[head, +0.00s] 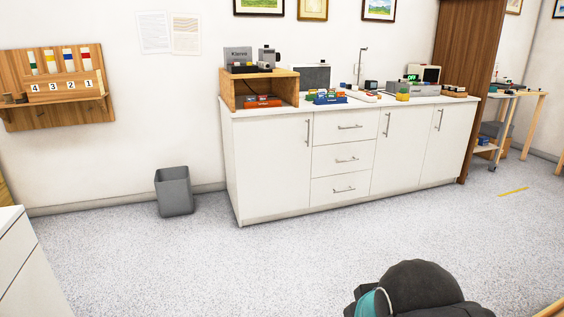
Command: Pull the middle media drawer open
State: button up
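A long white cabinet (272,170) stands against the back wall in the head view. Its three stacked drawers sit between doors, left of the cabinet's middle door. The middle drawer (328,162) is white with a horizontal metal bar handle (346,159). It looks shut, with its front flush with the drawers above and below. A dark rounded part of my arm with a teal band (367,303) shows at the bottom edge, well in front of the cabinet. My gripper's fingers are not in view.
Speckled floor lies clear between me and the cabinet. A grey bin (174,192) stands left of it. A wooden box shelf (238,93) and several small items sit on the countertop. A white unit (20,265) is at the lower left.

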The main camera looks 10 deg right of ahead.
aim_at(329, 160)
jog(key=z, duration=0.35)
jog(key=i, duration=1.55)
jog(key=z, duration=0.75)
jog(key=i, duration=1.85)
jog(key=u, duration=0.35)
